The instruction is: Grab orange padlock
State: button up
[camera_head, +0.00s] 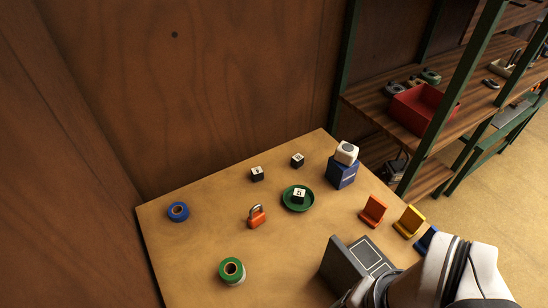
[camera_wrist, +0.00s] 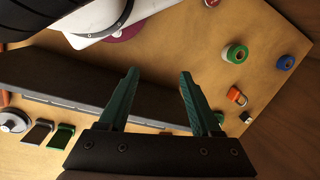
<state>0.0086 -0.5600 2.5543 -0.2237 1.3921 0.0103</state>
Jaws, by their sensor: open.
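The orange padlock (camera_head: 257,218) stands on the wooden table, with its grey shackle up, left of a green dish (camera_head: 309,204). It also shows in the wrist view (camera_wrist: 236,96), right of my gripper (camera_wrist: 160,74). My gripper is open, with two teal fingers apart and nothing between them. It is well away from the padlock, near the grey box. In the head view my arm enters at the lower right and the fingers are not clearly visible.
A grey box (camera_head: 343,262) stands at the front right. Green tape (camera_head: 232,270) and blue tape (camera_head: 178,211) lie around the padlock. Small cubes (camera_head: 257,173) sit behind it, and one cube (camera_head: 299,196) is in the dish. A blue box (camera_head: 341,173) and orange stand (camera_head: 373,210) are further right.

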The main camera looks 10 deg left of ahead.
notch_tip(320, 180, up, 5)
jog(key=w+a+r+n+t+h, duration=0.15)
jog(key=w+n+h, duration=0.65)
jog(key=w+n, duration=0.9)
jog(key=w+a+f+n+t+h, duration=0.1)
jog(key=w+a+n+t, duration=0.3)
jog(key=a+n, duration=0.55)
jog(key=w+a+f+n+t+h, duration=0.1)
jog(key=w+a+n+t, duration=0.35)
jog(key=a, duration=0.85)
jog(key=n+t, duration=0.1)
jog(key=n, duration=0.2)
send_near(265, 213)
jog(key=w+f, duration=0.1)
jog(key=w+d+f, duration=0.1)
jog(key=w, duration=0.1)
jog(key=shift+d+f, duration=0.1)
jog(key=shift+d, duration=0.05)
jog(key=x, duration=0.7)
jog(key=shift+w+f, duration=0.2)
jog(key=shift+f, duration=0.1)
grip_shut()
